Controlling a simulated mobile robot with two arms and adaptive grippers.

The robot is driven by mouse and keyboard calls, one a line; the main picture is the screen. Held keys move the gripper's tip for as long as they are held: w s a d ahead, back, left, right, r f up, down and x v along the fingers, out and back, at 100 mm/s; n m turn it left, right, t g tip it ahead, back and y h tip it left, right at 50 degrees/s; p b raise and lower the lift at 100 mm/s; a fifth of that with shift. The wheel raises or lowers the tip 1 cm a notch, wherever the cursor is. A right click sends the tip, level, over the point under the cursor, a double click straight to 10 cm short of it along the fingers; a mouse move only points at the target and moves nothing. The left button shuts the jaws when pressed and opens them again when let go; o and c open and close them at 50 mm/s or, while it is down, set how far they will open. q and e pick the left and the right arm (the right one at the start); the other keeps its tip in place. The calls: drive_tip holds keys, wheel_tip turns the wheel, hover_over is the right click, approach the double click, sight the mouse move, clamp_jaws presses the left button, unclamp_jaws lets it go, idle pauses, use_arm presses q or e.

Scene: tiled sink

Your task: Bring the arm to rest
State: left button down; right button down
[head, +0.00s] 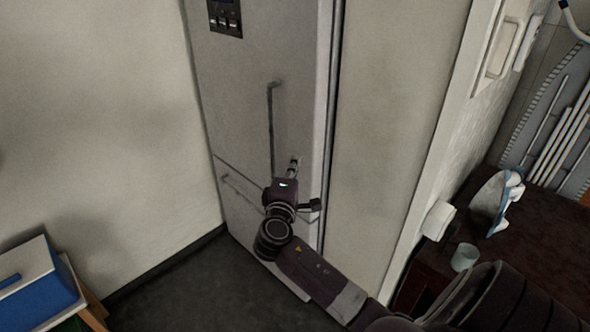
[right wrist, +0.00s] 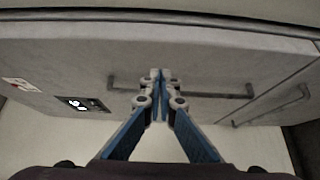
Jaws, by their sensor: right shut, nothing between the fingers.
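My right arm comes in from the lower right in the head view, and its gripper (head: 294,166) is in front of the tall grey fridge (head: 265,85), close to the long vertical door handle (head: 270,130). In the right wrist view the two fingers of the gripper (right wrist: 159,78) are together with nothing between them. The same handle (right wrist: 215,95) passes behind the fingertips there. I cannot tell whether the fingertips touch the door. The fridge doors look closed. My left gripper is not in view.
A lower handle (head: 240,190) is on the fridge's bottom section. A blue and white box (head: 40,283) stands at the lower left. A dark counter at the right holds an iron (head: 497,203) and a pale cup (head: 465,257). The dark floor left of the fridge is clear.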

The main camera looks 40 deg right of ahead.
drive_tip(key=shift+s+a+f, duration=0.1)
drive_tip(key=shift+s+a, duration=0.1)
drive_tip(key=shift+s, duration=0.2)
drive_tip(key=s+a+f+n+g+y, duration=0.1)
drive_tip(key=a+f+y, duration=0.15)
drive_tip(key=f, duration=1.05)
drive_tip(key=s+a+f+n+g+y, duration=0.1)
drive_tip(key=a+f+y, duration=0.15)
drive_tip(key=f, duration=0.95)
drive_tip(key=s+a+f+g+y, duration=0.15)
drive_tip(key=s+f, duration=0.25)
drive_tip(key=f, duration=0.4)
drive_tip(key=s+a+f+g+y, duration=0.1)
drive_tip(key=s+a+f+y, duration=0.25)
drive_tip(key=f, duration=0.55)
drive_tip(key=s+a+f+m+g+y, duration=0.15)
drive_tip(key=s+a+f, duration=0.25)
drive_tip(key=s+f, duration=0.5)
drive_tip(key=s+a+f+m+g+y, duration=0.1)
drive_tip(key=s+a+f+m+g, duration=0.15)
drive_tip(key=s+f, duration=0.55)
drive_tip(key=s+a+f+m+g, duration=0.1)
drive_tip(key=s+a+f, duration=0.1)
drive_tip(key=s, duration=0.9)
drive_tip(key=s+a+f+m+g+y, duration=0.1)
drive_tip(key=s+a+f+m, duration=0.1)
drive_tip(key=s, duration=0.9)
drive_tip(key=shift+s+a+f, duration=0.3)
drive_tip(key=shift+a+f, duration=0.15)
drive_tip(key=shift+a, duration=0.7)
